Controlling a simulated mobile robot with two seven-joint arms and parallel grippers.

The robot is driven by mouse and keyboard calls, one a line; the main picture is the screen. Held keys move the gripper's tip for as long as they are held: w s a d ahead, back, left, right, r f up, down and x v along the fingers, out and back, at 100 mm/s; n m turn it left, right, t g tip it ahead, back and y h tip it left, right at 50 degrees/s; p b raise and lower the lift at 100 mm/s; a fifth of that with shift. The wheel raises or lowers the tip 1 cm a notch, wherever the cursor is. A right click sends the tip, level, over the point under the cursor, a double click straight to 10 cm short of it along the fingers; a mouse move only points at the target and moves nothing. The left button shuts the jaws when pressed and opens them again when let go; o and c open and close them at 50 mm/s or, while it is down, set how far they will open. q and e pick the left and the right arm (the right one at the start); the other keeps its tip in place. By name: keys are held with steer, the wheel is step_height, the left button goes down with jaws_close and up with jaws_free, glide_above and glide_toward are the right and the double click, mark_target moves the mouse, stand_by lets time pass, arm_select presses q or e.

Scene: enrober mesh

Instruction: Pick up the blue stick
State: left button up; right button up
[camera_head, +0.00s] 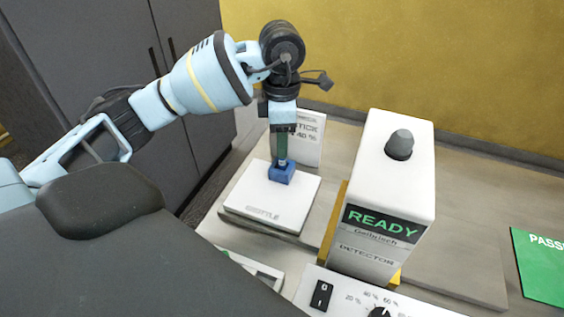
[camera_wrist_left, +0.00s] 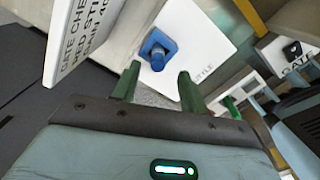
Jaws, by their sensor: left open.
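The blue stick (camera_head: 282,174) is on a white plate (camera_head: 255,208) whose lettering seems to read "SHUTTLE". In the left wrist view the blue stick (camera_wrist_left: 158,48) shows a squarish blue base with a rounded part on it. My left gripper (camera_head: 282,158) points down over it, with green fingers close above the blue base. In the wrist view my left gripper (camera_wrist_left: 159,72) has its fingers apart, and the blue stick lies ahead between their tips. I cannot tell whether the fingers touch it.
A white detector (camera_head: 385,200) with a lit "READY" display stands right of the plate. A sign (camera_head: 312,130) naming a stick and 40 % stands close behind my gripper. A control panel (camera_head: 345,295) with switch and dial is in front. A green "PASS" sheet (camera_head: 543,265) lies at right.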

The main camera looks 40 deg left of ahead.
arm_select(q)
steer(key=shift+w+a+f, duration=0.1)
steer(key=shift+w+f, duration=0.05)
steer(key=shift+f, duration=2.2)
jaws_close()
arm_select(e)
steer(key=shift+w+d+r, duration=0.1)
steer(key=shift+w+r, duration=0.1)
steer(key=shift+r, duration=0.05)
arm_select(q)
steer(key=shift+r, duration=0.1)
